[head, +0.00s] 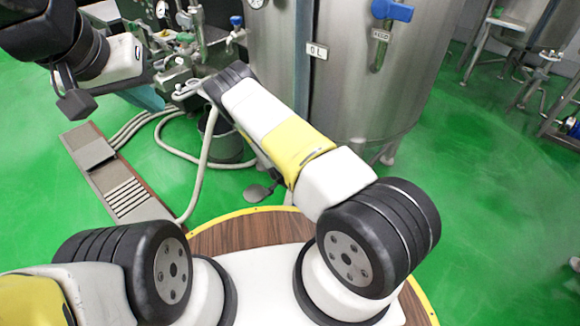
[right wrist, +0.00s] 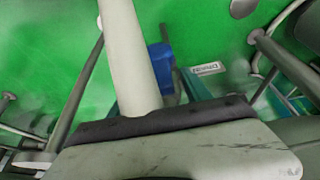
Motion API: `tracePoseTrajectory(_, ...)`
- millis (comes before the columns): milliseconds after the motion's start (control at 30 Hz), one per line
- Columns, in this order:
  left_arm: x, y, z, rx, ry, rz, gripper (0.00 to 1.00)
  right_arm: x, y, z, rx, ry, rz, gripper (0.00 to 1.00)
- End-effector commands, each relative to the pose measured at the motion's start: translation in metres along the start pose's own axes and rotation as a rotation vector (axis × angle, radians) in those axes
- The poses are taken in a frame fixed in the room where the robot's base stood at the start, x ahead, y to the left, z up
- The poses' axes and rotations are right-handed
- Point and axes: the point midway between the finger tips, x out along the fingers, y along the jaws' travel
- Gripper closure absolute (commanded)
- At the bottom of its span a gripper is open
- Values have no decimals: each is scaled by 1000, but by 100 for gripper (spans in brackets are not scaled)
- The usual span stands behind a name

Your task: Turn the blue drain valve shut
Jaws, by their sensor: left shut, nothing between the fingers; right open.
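In the right wrist view a blue part (right wrist: 160,66) shows behind a pale upright bar, beside a white label (right wrist: 208,68) that seems to read "Drain". The bar hides part of it, so I cannot tell how the handle is turned. In the head view I cannot pick out this valve with certainty. My left gripper (head: 75,104) is shut and empty at the upper left. My right arm reaches up and left toward the pipework beside the tank. Its gripper is open, but its fingers are hard to make out among the pipes and hose.
A large steel tank (head: 345,95) carries a big blue valve handle (head: 392,11). A smaller blue handle (head: 236,21) is on the pipework at its left. A pale hose (head: 201,165) loops down to the floor by a dark bucket (head: 222,142).

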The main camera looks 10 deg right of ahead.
Motion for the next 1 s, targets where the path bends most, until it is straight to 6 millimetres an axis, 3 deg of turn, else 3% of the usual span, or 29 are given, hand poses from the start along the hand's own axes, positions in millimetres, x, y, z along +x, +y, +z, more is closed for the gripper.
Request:
tracePoseTrajectory(367, 0, 0, 0, 0, 0, 0, 100, 9, 0, 0, 1, 0, 0, 44)
tracePoseTrajectory(667, 0, 0, 0, 0, 0, 0, 100, 9, 0, 0, 1, 0, 0, 100)
tracePoseTrajectory(1000, 0, 0, 0, 0, 0, 0, 100, 8, 0, 0, 0, -1, 1, 100)
